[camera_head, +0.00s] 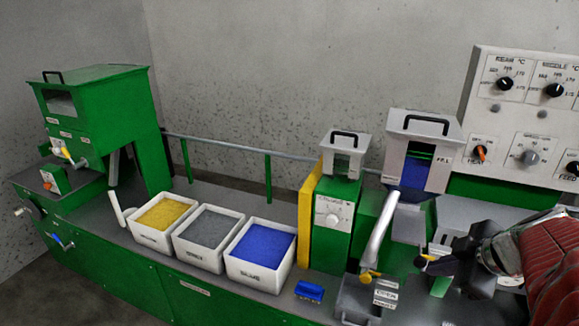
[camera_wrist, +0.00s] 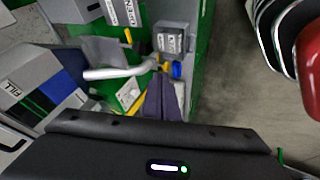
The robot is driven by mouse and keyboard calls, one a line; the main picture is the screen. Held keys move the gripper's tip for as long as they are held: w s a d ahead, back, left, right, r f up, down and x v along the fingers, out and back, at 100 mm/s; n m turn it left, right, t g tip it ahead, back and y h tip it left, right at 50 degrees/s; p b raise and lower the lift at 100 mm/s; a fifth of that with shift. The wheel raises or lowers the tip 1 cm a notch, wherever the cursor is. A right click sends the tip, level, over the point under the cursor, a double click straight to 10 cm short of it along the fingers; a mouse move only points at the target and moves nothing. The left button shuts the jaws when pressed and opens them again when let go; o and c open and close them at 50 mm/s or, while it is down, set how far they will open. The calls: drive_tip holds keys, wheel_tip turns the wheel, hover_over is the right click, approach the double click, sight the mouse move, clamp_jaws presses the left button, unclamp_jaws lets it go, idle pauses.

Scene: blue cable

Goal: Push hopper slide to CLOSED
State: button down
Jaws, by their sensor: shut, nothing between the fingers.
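The hopper (camera_head: 423,150) is a pale grey box with a black top handle, a window and blue granules inside. It stands above the green machine at the right, and its "FILL" side shows at the left of the wrist view (camera_wrist: 28,80). My gripper (camera_head: 428,264) is shut and empty, just below and right of the hopper. Its dark fingers also show in the wrist view (camera_wrist: 163,98), near a small yellow part. I cannot clearly make out the slide. It cannot be told whether the fingers touch anything.
A pale curved pipe (camera_head: 378,232) stands left of my gripper, above a grey box (camera_head: 358,298) beside an "OPEN" label (camera_head: 386,294). Three white bins of yellow, grey and blue granules stand left, the blue bin (camera_head: 260,252) nearest. A control panel (camera_head: 525,115) rises behind on the right.

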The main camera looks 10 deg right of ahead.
sight(420, 248)
drive_tip(key=shift+s+d+f, duration=0.1)
drive_tip(key=shift+s+d, duration=0.25)
drive_tip(key=shift+s, duration=0.3)
drive_tip(key=shift+s+d+f, duration=0.1)
drive_tip(key=shift+s+d, duration=0.2)
drive_tip(key=shift+s, duration=0.3)
drive_tip(key=shift+w+f, duration=0.1)
drive_tip(key=shift+w+d+f, duration=0.4)
drive_tip(key=shift+w+f, duration=0.9)
drive_tip(key=shift+w, duration=0.2)
drive_tip(key=shift+w+d+f, duration=0.4)
drive_tip(key=shift+w+f, duration=0.9)
drive_tip(key=shift+w, duration=0.25)
drive_tip(key=shift+w+d+f, duration=0.4)
drive_tip(key=shift+w+f, duration=0.9)
drive_tip(key=shift+w, duration=0.2)
drive_tip(key=w+d, duration=0.1)
drive_tip(key=w, duration=0.1)
drive_tip(key=w+d, duration=0.2)
drive_tip(key=shift+w+d, duration=0.2)
drive_tip(key=shift+w, duration=0.2)
drive_tip(key=shift+w+d+r, duration=0.1)
drive_tip(key=shift+w+d, duration=0.2)
